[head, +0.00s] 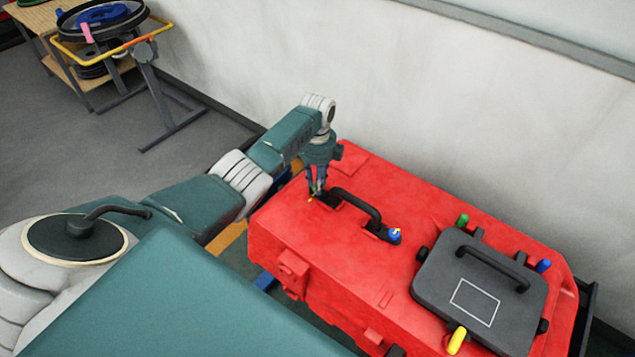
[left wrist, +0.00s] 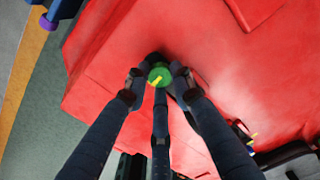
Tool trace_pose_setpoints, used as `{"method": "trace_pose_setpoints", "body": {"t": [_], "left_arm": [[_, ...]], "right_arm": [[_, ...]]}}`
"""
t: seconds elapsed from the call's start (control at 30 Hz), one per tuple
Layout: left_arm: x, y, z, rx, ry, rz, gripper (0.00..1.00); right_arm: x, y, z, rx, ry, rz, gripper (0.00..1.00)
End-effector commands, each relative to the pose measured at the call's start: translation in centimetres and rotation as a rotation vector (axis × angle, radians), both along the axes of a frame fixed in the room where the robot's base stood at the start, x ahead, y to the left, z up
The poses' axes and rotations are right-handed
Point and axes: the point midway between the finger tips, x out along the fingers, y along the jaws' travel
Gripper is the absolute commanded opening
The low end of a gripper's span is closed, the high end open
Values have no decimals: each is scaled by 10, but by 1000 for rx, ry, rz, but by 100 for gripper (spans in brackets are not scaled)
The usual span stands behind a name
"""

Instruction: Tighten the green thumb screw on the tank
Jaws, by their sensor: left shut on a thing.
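The red tank (head: 300,237) fills the right half of the head view and most of the left wrist view (left wrist: 205,55). The green thumb screw (left wrist: 159,75), with a yellow mark across its top, sits on the tank in the left wrist view. My left gripper (left wrist: 155,79) points down at it and is shut on it, with fingers around its sides. In the head view my left gripper (head: 316,190) is at the far left part of the tank top, and its fingers mostly hide the screw. My right gripper is not in view.
A black handle (head: 358,203) and a blue thumb screw (head: 394,235) are right of the gripper. A grey lid (head: 480,290) with its own handle and green, blue and yellow knobs lies farther right. A wall (head: 450,110) stands behind.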

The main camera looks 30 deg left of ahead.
Motion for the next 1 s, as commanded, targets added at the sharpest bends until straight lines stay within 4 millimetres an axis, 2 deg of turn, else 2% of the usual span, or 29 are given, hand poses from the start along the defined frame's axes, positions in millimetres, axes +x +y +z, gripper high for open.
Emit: {"method": "trace_pose_setpoints", "body": {"t": [0.03,0.57,0.6,0.67,1.0], "left_arm": [[6,5,7,9,-18,-9,0],[6,5,7,9,-18,-30,0],[6,5,7,9,-18,-30,29],[6,5,7,8,-17,-30,41],[3,2,5,3,-7,-31,43]], "right_arm": [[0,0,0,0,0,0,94],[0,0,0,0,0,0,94],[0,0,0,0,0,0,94],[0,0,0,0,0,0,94],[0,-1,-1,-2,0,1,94]]}}
